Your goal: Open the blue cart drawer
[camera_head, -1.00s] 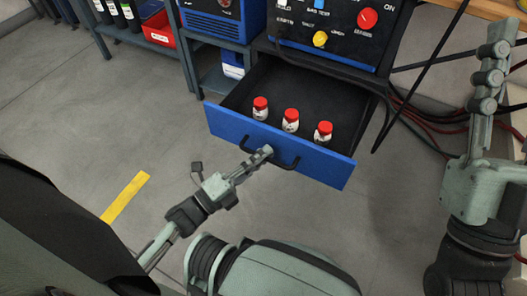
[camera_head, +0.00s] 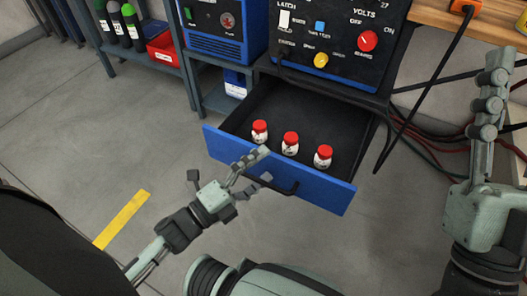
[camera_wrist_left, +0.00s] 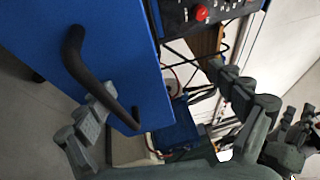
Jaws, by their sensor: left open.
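The blue cart drawer (camera_head: 315,190) is pulled out, its inside showing in the head view. Its blue front also shows in the left wrist view (camera_wrist_left: 125,50). A black bar handle (camera_head: 287,188) is on the front; it shows larger in the wrist view (camera_wrist_left: 90,75). My left gripper (camera_head: 260,168) is open at the handle's left part, with its fingers spread. In the wrist view one finger (camera_wrist_left: 95,115) overlaps the handle; whether it touches cannot be told. My right gripper (camera_head: 492,75) is raised at the right edge, away from the drawer; its jaw opening is unclear.
Three red-capped bottles (camera_head: 290,143) stand in the drawer. A control panel with knobs (camera_head: 335,35) is above it. Cables (camera_head: 395,135) hang right of the drawer. A shelf with a red bin (camera_head: 165,48) stands at the upper left.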

